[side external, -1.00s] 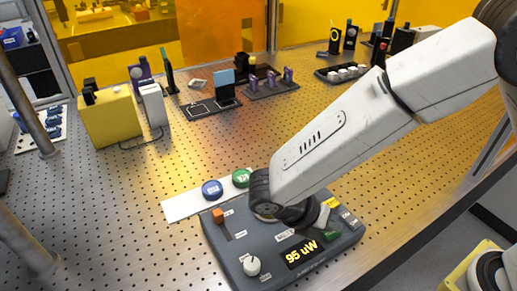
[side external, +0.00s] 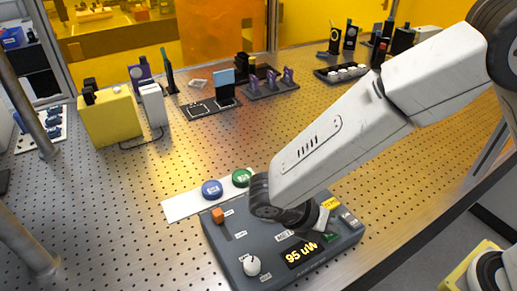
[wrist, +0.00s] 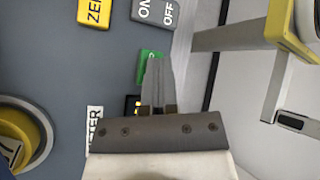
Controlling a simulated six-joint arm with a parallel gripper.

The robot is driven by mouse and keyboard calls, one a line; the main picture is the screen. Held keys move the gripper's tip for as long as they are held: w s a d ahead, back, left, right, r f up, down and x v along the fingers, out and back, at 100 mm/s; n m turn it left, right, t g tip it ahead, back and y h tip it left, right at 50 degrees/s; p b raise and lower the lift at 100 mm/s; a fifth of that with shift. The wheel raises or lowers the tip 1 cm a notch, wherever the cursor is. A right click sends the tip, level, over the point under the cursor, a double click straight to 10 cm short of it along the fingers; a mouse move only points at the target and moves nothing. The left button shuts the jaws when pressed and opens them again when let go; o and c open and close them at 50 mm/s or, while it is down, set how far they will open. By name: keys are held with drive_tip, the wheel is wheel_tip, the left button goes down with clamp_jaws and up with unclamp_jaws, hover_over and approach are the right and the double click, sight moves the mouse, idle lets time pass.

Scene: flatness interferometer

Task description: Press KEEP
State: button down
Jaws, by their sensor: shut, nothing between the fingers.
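A grey control box (side external: 236,250) sits on the perforated table. It has a small green button (side external: 332,238) near its right front, beside the lit display (side external: 301,254) reading 95 uW. In the wrist view the green button (wrist: 149,64) is partly hidden by the fingers, and its lettering is not legible, so I cannot confirm that it reads KEEP. My gripper (wrist: 159,62) is shut and empty, its tips over the right part of this button. Whether they touch it cannot be told. In the side view my gripper (side external: 325,222) is just above the button.
The box also has an orange button (side external: 218,215) and a white knob (side external: 251,265). Blue (side external: 212,189) and green (side external: 241,177) round pieces rest on a white strip behind it.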

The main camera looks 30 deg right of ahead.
drive_tip(key=shift+r, duration=0.15)
idle(0.4)
drive_tip(key=shift+r, duration=0.7)
drive_tip(key=shift+r, duration=0.1)
drive_tip(key=shift+r, duration=2.4)
